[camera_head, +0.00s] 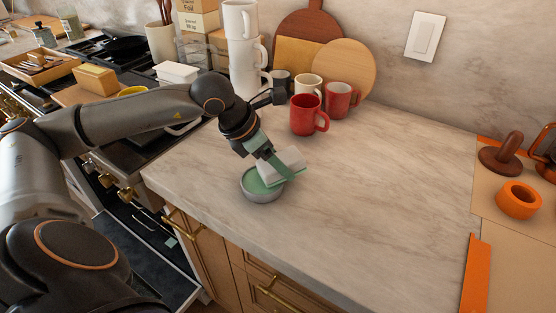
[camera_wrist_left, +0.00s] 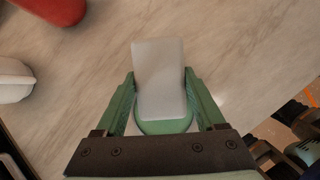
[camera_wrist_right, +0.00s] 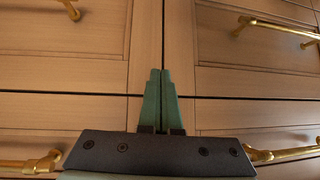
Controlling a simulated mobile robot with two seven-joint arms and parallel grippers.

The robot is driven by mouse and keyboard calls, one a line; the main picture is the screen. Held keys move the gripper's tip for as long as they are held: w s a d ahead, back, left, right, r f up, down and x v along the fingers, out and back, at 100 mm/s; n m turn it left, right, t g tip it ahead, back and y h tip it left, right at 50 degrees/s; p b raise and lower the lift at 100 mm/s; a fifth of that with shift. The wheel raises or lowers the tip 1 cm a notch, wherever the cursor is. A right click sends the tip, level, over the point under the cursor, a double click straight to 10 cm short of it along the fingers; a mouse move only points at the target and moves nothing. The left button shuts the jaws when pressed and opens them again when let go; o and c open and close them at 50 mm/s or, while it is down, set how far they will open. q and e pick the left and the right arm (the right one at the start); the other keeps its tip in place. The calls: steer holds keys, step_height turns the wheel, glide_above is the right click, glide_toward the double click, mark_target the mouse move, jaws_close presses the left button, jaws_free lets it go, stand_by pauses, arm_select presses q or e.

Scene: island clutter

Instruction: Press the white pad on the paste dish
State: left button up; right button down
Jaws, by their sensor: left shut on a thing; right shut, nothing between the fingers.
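The white pad (camera_head: 283,163) is a pale rectangular block held tilted between the fingers of my left gripper (camera_head: 277,168). The paste dish (camera_head: 263,194) is a round grey dish with green paste, standing on the marble counter near its front edge. The pad is right over the dish and overlaps it; I cannot tell whether it touches the paste. In the left wrist view the pad (camera_wrist_left: 158,78) sits between the green fingers, with the green paste (camera_wrist_left: 165,126) just behind its lower end. My right gripper (camera_wrist_right: 160,98) is shut and empty in front of the wooden cabinet fronts.
Red mugs (camera_head: 307,115) and a cream mug (camera_head: 308,84) stand behind the dish. An orange ring (camera_head: 518,199) and a brown knobbed tool (camera_head: 503,153) are at the right. The counter's middle is clear. Brass drawer handles (camera_wrist_right: 67,8) are close to my right gripper.

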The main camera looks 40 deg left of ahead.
arm_select(q)
steer(key=shift+r+p, duration=2.3)
steer(key=shift+r, duration=1.25)
steer(key=shift+s+f, duration=0.1)
steer(key=shift+f, duration=0.05)
